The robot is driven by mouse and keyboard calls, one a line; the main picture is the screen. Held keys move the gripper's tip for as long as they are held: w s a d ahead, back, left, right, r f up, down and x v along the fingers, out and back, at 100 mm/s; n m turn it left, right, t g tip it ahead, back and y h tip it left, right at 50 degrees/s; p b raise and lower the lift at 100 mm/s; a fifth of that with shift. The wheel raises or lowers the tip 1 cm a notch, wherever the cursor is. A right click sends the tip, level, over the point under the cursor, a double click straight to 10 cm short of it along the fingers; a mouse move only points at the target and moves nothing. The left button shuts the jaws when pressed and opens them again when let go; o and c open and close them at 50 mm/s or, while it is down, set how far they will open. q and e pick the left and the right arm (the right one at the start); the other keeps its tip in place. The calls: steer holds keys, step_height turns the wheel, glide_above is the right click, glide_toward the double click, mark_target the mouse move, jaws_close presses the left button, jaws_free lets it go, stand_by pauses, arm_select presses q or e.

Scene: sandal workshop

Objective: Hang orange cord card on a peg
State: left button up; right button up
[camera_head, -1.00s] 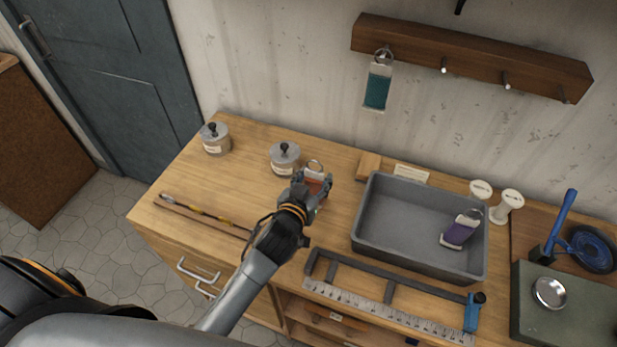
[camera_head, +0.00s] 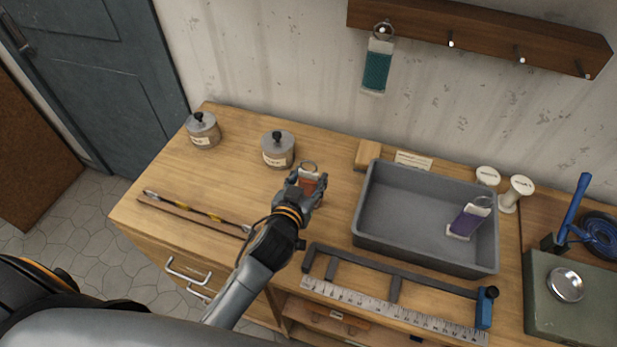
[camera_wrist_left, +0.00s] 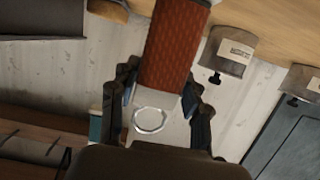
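The orange cord card (camera_head: 311,183) has a pale end with a metal ring. My left gripper (camera_head: 307,190) is shut on it, holding it above the bench. In the left wrist view the card's orange winding (camera_wrist_left: 178,45) sits between the fingers (camera_wrist_left: 160,100), its ring toward the palm. The wooden peg rack (camera_head: 480,38) is on the wall. A teal cord card (camera_head: 377,70) hangs by its ring on the leftmost peg. The pegs to its right, such as this bare peg (camera_head: 451,42), are empty. My right gripper is not in view.
A grey tray (camera_head: 365,215) on the bench holds a purple cord card (camera_head: 468,220). Two lidded tins (camera_head: 203,132) (camera_head: 278,152), a wood block (camera_head: 368,154) and white spools (camera_head: 520,188) stand toward the back. A clamp frame (camera_head: 400,272) and ruler lie in front.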

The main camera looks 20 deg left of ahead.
arm_select(q)
steer(key=o, duration=0.4)
steer(key=shift+w, duration=0.1)
steer(key=shift+r, duration=0.2)
steer(key=b+v, duration=0.2)
steer(key=v, duration=1)
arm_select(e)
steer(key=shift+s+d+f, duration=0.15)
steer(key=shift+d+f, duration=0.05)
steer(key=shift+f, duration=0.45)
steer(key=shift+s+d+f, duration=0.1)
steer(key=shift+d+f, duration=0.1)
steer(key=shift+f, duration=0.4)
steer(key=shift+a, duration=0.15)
arm_select(q)
steer(key=shift+f, duration=0.1)
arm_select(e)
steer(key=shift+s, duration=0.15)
